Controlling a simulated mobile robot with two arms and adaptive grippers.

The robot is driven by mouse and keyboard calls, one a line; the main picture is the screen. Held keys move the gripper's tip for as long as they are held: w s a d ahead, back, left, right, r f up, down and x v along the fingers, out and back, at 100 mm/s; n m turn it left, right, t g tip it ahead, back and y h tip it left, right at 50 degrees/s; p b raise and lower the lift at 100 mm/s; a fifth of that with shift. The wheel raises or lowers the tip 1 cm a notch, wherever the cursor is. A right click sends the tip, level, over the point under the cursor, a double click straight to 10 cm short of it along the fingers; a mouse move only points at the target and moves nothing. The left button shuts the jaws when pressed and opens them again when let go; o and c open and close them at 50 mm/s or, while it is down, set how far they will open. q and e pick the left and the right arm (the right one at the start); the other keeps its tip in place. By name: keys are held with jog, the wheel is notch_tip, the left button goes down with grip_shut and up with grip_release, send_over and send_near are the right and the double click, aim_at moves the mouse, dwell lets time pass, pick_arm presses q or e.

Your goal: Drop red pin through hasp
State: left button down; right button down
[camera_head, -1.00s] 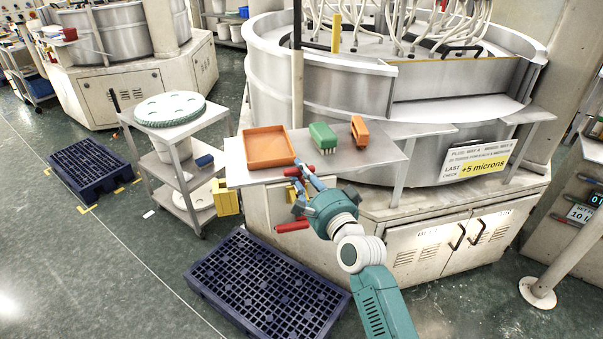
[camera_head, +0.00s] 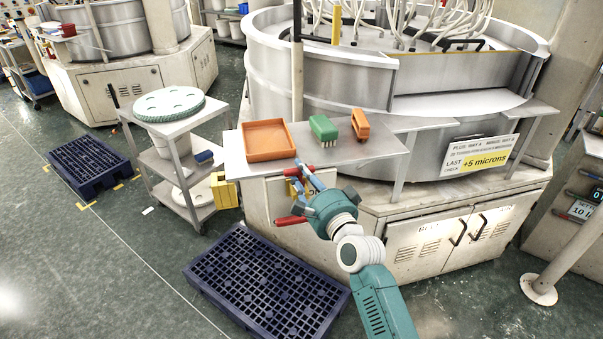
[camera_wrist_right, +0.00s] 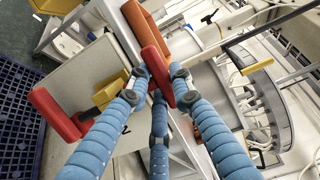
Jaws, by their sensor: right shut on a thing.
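My right gripper (camera_head: 306,178) is shut on a red pin (camera_wrist_right: 153,58), close to the front edge of the steel table. In the wrist view its blue fingers (camera_wrist_right: 158,88) close around the lower part of the pin, which slants up to the left. In the head view only a small red part (camera_head: 308,168) shows by the fingertips. A yellow piece (camera_wrist_right: 110,91), perhaps the hasp, is just left of the fingers, partly hidden. A red handle-like part (camera_head: 291,221) is below the gripper, against the cabinet front. My left gripper is not in view.
An orange tray (camera_head: 247,143), a green brush (camera_head: 322,129) and an orange brush (camera_head: 360,124) are on the steel table (camera_head: 385,147). A cart (camera_head: 172,148) stands left. A dark blue pallet (camera_head: 232,252) lies on the floor below.

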jog(key=shift+f+b, duration=0.4)
jog(key=shift+f, duration=0.2)
jog(key=c, duration=1.5)
grip_release()
jog(key=shift+o, duration=0.2)
jog(key=v, duration=1.2)
